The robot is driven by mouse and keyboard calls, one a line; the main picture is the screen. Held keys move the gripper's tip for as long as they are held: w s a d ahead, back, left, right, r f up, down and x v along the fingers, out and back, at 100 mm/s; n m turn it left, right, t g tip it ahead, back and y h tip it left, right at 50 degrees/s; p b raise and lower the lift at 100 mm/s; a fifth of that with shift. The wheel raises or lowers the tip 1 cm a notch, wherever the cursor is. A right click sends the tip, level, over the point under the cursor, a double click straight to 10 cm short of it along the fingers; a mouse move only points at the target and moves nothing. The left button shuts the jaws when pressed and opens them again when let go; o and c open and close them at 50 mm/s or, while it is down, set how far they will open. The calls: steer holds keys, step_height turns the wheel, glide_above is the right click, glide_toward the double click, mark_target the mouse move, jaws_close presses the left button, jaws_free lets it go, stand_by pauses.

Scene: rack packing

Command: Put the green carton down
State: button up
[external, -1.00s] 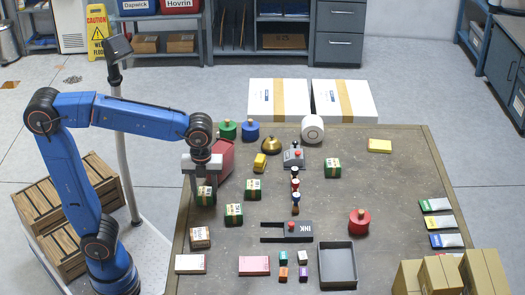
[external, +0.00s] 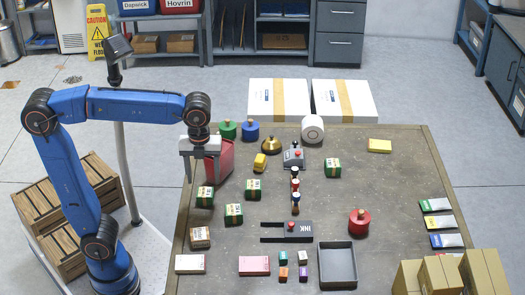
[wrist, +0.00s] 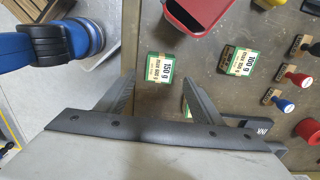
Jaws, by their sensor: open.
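A green carton (external: 205,196) with a pale label stands on the table near its left edge. My gripper (external: 200,181) is open and empty just above it, clear of the carton. In the wrist view this carton (wrist: 160,67) shows ahead of the spread fingers (wrist: 158,80). Similar green cartons stand nearby: one in front and right (external: 234,213), partly hidden by a finger in the wrist view, one to the right (external: 253,189), and one farther right (external: 332,167).
A red bin (external: 222,160) stands just behind the gripper. A row of stamps (external: 295,185), a black ink holder (external: 290,231) and a grey tray (external: 338,265) lie to the right. The table (external: 400,190) is bare at the right centre.

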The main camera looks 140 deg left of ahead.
mark_target(205, 192)
steer(key=shift+r, duration=2.3)
steer(key=s+d+f+n+t, duration=0.1)
steer(key=d+f+n, duration=0.2)
steer(key=d+f, duration=0.3)
steer(key=s+d+f+n+t, duration=0.2)
steer(key=d+f, duration=0.4)
steer(key=d, duration=0.9)
steer(key=s+d+f+n+t, duration=0.1)
steer(key=d+f+n, duration=0.3)
steer(key=d, duration=0.6)
step_height(205, 192, down, 2)
steer(key=shift+s+d+t, duration=0.35)
steer(key=shift+s+t, duration=0.05)
steer(key=shift+s, duration=0.35)
